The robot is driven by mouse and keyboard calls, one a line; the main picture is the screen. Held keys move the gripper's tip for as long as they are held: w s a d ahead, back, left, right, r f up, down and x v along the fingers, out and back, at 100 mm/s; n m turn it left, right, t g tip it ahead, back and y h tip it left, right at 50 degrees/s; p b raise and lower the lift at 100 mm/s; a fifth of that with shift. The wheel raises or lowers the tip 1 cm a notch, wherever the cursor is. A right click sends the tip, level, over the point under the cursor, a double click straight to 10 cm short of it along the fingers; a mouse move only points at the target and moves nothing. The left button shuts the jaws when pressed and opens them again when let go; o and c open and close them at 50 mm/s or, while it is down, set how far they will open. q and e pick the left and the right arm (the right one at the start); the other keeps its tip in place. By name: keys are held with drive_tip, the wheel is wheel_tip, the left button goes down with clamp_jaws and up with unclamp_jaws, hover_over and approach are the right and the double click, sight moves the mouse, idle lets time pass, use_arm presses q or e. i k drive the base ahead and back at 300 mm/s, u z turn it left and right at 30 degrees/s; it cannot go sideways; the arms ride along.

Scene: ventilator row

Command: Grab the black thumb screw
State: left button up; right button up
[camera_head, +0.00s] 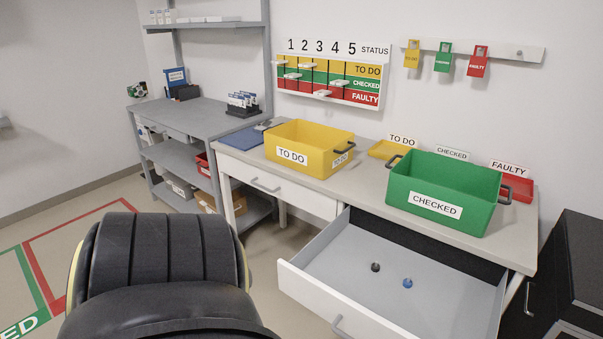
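The black thumb screw (375,267) lies in the open white drawer (428,290), on its grey floor. A blue round piece (407,283), similar in size, lies just to its right and a little nearer. The two are apart, and nothing covers either one. Neither of my grippers is in view, so I cannot see whether they are open or shut.
A yellow TO DO bin (305,165) and a green CHECKED bin (413,203) stand on the workbench (366,185) above the drawer. A red FAULTY tray (518,190) is behind the green bin. A black cabinet (577,262) stands right. The drawer juts out over floor.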

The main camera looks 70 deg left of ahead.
sight(375, 266)
drive_tip(key=u, duration=1.6)
drive_tip(key=i, duration=0.1)
drive_tip(key=z, duration=0.05)
